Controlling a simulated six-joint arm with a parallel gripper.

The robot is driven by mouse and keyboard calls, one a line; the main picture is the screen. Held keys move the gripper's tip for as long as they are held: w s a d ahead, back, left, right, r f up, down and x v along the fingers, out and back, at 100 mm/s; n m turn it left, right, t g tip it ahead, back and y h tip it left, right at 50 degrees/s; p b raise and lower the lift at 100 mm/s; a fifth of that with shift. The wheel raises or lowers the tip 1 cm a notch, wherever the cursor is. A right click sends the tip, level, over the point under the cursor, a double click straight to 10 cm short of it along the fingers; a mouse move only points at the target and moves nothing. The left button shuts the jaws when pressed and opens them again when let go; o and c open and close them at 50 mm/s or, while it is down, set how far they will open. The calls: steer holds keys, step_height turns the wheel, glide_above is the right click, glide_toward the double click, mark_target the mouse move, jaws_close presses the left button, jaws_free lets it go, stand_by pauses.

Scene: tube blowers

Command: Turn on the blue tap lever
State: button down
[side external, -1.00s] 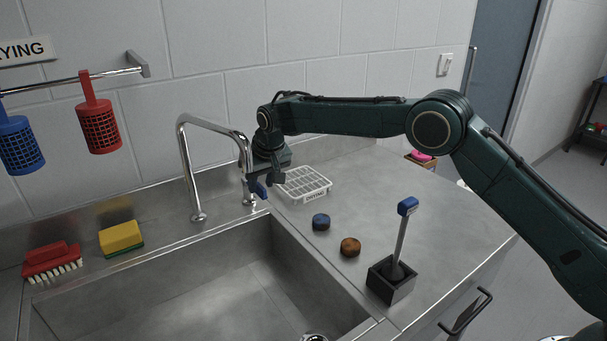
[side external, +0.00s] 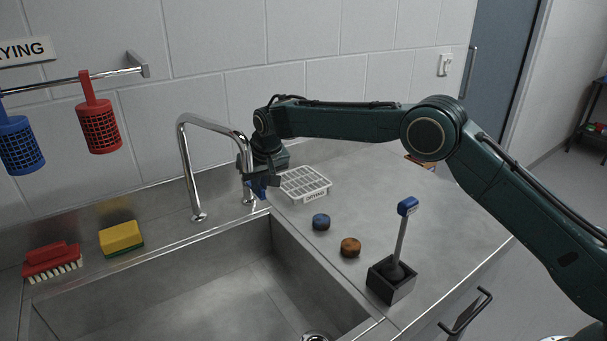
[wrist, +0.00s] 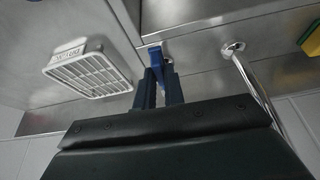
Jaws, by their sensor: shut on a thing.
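The blue tap lever (wrist: 155,55) shows in the wrist view between the two fingers of my gripper (wrist: 160,78), which is shut on it. In the side view my gripper (side external: 263,186) is at the tap post behind the sink's far right corner. A patch of blue shows at its tip, and the arm hides most of the lever there. The bent chrome spout (side external: 186,165) stands just to the left.
A white drying rack (side external: 305,183) lies right of my gripper. A blue puck (side external: 321,222), a brown puck (side external: 350,247) and a blue-headed brush in a holder (side external: 390,283) stand on the right counter. A yellow sponge (side external: 121,237) and red brush (side external: 51,260) lie left.

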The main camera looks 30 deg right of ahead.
steer(key=shift+w+a+m+h, duration=0.1)
steer(key=shift+a+m+h, duration=0.2)
steer(key=shift+a+m, duration=0.5)
steer(key=shift+d, duration=0.15)
steer(key=c, duration=1.5)
jaws_free()
steer(key=shift+d, duration=0.1)
steer(key=shift+d+r+n+y, duration=0.1)
steer(key=shift+d+n+y, duration=0.3)
steer(key=shift+d+n, duration=0.55)
steer(key=v, duration=1.4)
steer(key=shift+s+d+r, duration=1.5)
steer(key=shift+s, duration=0.8)
steer(key=shift+s+d+r, duration=1.45)
steer(key=shift+s+d, duration=0.1)
steer(key=shift+s, duration=0.7)
steer(key=shift+s+d+r, duration=1.5)
steer(key=shift+s, duration=0.8)
